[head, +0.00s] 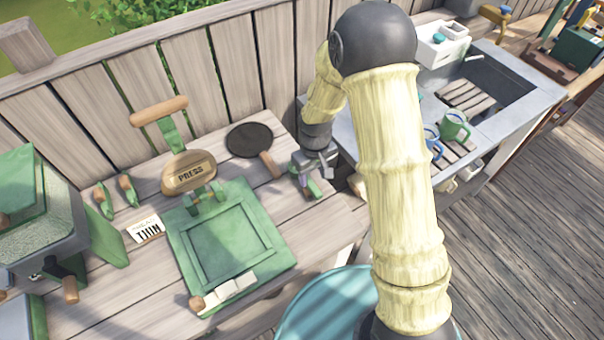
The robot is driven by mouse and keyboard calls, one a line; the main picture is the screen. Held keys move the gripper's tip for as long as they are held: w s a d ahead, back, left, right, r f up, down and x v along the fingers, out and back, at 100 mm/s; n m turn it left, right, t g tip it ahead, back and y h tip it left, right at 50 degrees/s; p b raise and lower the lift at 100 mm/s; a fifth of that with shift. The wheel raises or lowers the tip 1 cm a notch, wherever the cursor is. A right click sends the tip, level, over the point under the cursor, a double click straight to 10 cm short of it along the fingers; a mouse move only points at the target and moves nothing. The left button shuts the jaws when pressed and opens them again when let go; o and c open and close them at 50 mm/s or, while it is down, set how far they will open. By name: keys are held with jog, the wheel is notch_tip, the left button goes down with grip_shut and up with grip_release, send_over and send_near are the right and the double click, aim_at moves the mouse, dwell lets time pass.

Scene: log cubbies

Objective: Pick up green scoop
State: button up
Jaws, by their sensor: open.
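My gripper (311,186) is low over the right end of the wooden bench, pointing down. Its jaws are open, though they show small and partly turned away. A small green piece shows right at the fingertips; I cannot tell whether it is the scoop or part of the gripper. A wooden piece (357,185), perhaps a handle, lies just right of the gripper, partly hidden by my arm. Two small green tools (103,199) stand at the left of the bench; I cannot tell whether either is a scoop.
A green press (230,240) with a wooden handle fills the bench's middle. A dark round paddle (250,140) lies just left of my gripper. A sink counter (480,130) with a green mug (455,126) stands at right. A teal round surface (330,300) is below the bench.

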aim_at(313, 186)
jog(key=shift+f+p, duration=1.1)
jog(key=shift+f, duration=1.5)
grip_shut()
jog(key=shift+r, duration=0.1)
notch_tip(313, 186, up, 10)
jog(key=b, duration=0.2)
